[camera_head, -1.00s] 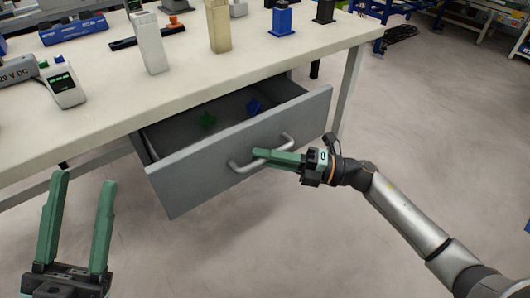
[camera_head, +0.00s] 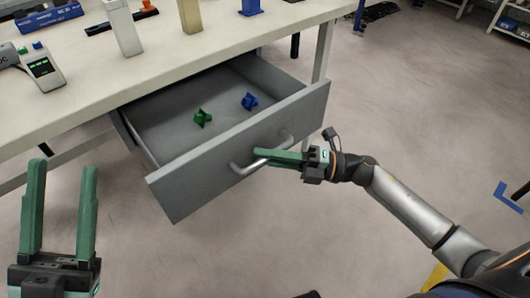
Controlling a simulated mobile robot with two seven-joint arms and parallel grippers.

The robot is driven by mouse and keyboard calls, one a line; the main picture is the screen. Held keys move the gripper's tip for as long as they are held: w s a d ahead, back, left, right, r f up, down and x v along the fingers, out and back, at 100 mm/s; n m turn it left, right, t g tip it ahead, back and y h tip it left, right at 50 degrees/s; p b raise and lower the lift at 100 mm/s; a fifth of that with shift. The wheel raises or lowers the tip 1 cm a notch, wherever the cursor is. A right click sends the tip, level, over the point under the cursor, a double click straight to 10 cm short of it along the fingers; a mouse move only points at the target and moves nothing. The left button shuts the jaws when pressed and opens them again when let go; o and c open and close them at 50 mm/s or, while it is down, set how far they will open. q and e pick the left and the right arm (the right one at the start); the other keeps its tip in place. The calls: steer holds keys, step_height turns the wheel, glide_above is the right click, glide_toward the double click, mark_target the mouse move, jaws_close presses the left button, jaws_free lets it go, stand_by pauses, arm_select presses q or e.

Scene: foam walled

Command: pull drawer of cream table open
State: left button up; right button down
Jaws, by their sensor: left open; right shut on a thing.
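The cream table (camera_head: 185,50) stands at the upper left of the head view. Its grey drawer (camera_head: 215,175) is pulled well out from under the top, and its inside is visible. A green piece (camera_head: 203,118) and a blue piece (camera_head: 249,101) lie in it. The drawer's bar handle (camera_head: 240,169) is on the front panel. My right gripper (camera_head: 262,154) is shut on the handle, its green fingers partly covering the bar. My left gripper (camera_head: 60,170) is open and empty, upright at the lower left, apart from the table and drawer.
On the tabletop are a meter with a green screen (camera_head: 42,69), a white block (camera_head: 123,28), a tan block (camera_head: 190,14) and a blue block (camera_head: 251,6). A table leg (camera_head: 322,52) stands right of the drawer. The floor at right is largely clear.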

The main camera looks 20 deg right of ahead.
steer(key=c, duration=0.8)
jaws_free()
steer(key=shift+c, duration=0.2)
steer(key=shift+d, duration=0.1)
steer(key=p+v, duration=0.1)
steer(key=v, duration=1.1)
steer(key=shift+d, duration=0.2)
steer(key=shift+s+r, duration=0.1)
steer(key=shift+s, duration=0.05)
